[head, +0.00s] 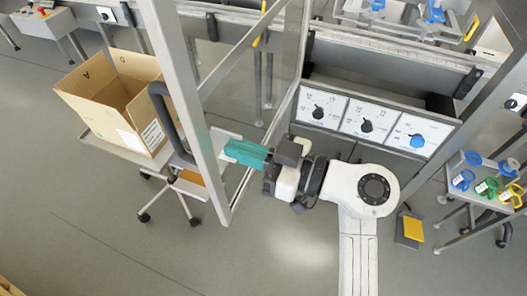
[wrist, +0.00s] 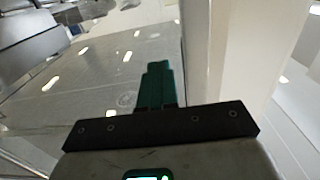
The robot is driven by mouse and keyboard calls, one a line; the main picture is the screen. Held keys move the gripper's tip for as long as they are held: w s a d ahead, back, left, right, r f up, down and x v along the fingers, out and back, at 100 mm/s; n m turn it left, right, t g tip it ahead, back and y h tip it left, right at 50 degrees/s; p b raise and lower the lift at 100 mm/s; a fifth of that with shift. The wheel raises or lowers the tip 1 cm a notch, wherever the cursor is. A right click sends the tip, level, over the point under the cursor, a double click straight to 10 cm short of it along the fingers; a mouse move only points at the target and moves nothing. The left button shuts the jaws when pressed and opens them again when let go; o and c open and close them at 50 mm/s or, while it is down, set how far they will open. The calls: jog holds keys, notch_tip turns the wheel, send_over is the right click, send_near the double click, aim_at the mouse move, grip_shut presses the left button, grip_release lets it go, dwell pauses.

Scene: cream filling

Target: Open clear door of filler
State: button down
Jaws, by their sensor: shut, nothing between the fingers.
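The clear door (head: 187,95) of the filler is a transparent panel in a grey metal frame. It stands swung out from the machine front, at an angle, in the left half of the head view. A dark handle (head: 168,120) is on its outer upright. My gripper (head: 228,150) is shut and empty, with teal fingers pointing left close to that upright, away from the handle. I cannot tell whether they touch the door. In the wrist view the closed fingers (wrist: 155,70) lie beside a broad pale upright (wrist: 238,60).
A cardboard box (head: 150,130) stands on a wheeled cart left of the door. The panel with three dials (head: 366,126) is behind my arm. A cart with colored clamps (head: 487,185) stands at the right. The floor in front is mostly clear.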

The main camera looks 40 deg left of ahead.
jog(key=shift+a, duration=0.25)
jog(key=p+x, duration=0.3)
jog(key=x, duration=1.1)
jog(key=shift+w+a, duration=0.25)
jog(key=shift+a, duration=0.15)
